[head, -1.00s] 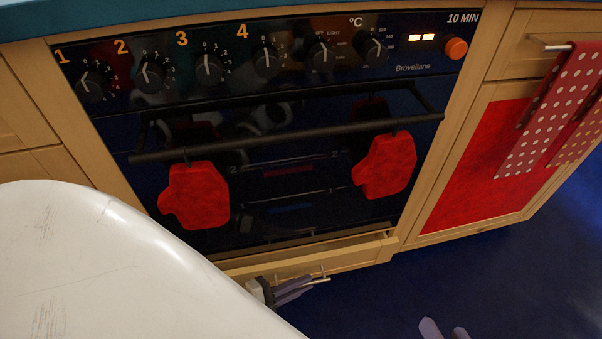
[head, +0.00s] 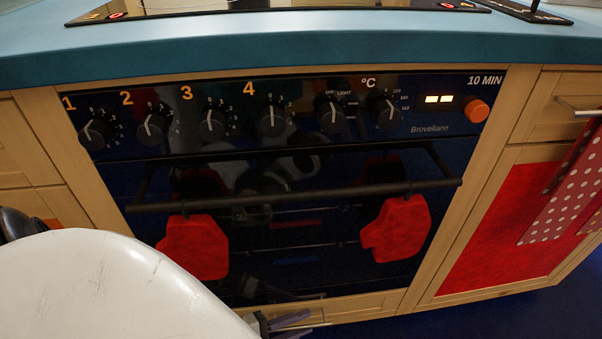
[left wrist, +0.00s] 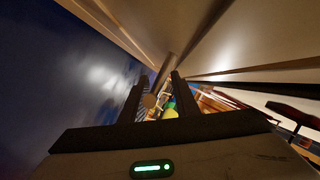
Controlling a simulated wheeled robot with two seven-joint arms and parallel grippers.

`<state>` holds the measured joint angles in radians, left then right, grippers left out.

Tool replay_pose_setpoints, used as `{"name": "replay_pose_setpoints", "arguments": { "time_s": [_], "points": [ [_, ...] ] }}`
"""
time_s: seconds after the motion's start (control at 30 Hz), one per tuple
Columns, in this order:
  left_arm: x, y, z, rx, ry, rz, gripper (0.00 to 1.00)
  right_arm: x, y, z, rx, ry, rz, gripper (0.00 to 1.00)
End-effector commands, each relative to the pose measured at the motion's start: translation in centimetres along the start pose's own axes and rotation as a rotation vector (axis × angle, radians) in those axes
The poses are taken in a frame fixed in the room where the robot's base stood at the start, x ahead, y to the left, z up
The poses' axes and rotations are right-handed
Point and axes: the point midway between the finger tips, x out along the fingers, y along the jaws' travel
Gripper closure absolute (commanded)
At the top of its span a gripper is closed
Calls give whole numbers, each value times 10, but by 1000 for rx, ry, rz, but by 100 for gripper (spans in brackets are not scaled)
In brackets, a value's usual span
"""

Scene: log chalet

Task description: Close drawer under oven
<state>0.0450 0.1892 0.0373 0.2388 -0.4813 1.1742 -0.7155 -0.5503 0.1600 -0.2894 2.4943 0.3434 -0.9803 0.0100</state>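The oven drawer's wooden front (head: 365,304) lies below the black oven (head: 290,225) at the bottom of the head view. No open gap shows above the front, but its lower part is cut off by the frame. My left gripper (head: 292,325) is at the drawer front, partly hidden behind my white body. In the left wrist view my left gripper (left wrist: 159,76) has its fingers apart. A metal bar, seemingly the drawer handle (left wrist: 166,68), shows between or just beyond the fingertips. Contact cannot be told. My right gripper is out of view.
Two red oven mitts (head: 195,247) hang from the oven's rail (head: 300,199). A blue counter (head: 300,48) runs above. A red-panelled cupboard (head: 510,235) with a dotted towel (head: 565,195) stands at right. Dark blue floor (head: 500,315) is clear at lower right.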

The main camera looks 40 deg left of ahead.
Motion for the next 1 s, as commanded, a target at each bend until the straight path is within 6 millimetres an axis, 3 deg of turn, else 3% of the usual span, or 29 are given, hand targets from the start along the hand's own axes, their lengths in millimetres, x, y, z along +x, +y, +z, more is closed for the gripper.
{"name": "replay_pose_setpoints", "arguments": {
  "time_s": [0.27, 0.7, 1.0],
  "points": [
    [-7, 2, -2, -2, 2, 4, 72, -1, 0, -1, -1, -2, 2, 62],
    [-85, 1, -1, -1, 1, 4, 72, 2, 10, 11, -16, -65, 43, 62],
    [-104, 0, 0, -1, 1, 1, 72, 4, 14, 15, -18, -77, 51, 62]
  ]
}}
